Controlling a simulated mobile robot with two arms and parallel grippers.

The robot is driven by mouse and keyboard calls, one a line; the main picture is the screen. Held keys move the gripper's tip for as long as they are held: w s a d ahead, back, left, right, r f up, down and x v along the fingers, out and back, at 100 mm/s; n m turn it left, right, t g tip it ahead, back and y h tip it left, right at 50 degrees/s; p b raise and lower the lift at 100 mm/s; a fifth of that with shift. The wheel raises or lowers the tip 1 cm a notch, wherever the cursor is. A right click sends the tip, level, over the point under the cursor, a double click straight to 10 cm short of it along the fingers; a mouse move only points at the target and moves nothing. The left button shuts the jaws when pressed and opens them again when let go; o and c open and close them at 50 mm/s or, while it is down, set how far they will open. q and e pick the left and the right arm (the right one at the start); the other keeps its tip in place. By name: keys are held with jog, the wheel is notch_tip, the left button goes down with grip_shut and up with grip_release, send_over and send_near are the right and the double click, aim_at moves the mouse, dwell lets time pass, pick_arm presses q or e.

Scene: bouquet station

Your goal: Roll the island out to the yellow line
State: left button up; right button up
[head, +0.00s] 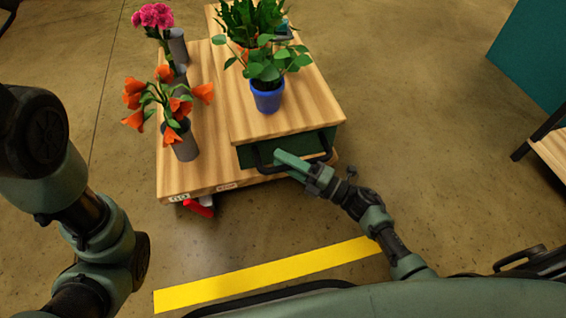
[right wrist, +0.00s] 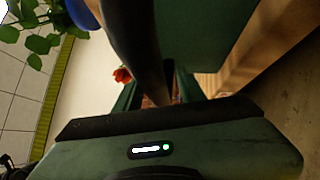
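The island is a low cart with a wooden top (head: 310,110), a lower wooden deck (head: 215,165) and a green front panel with a black bar handle (head: 326,148). A red part (head: 199,208) shows under its front edge. My right gripper (head: 287,165) is at the handle, its fingers looking parted around the bar. In the right wrist view the dark bar (right wrist: 140,40) runs in front of the fingers, with small gaps beside it. The yellow line (head: 265,274) lies on the floor nearer to me, apart from the island. My left arm (head: 90,235) is at left; its gripper is out of view.
A blue pot with a green plant (head: 267,97) stands on the top. Orange flowers in a grey vase (head: 184,143) and pink flowers (head: 153,16) stand on the lower deck. A wooden bench (head: 552,150) and teal panel (head: 530,55) are at right. Floor before the island is clear.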

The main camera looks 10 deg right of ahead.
jog(key=shift+w+a, duration=0.15)
grip_shut()
dwell(1.4)
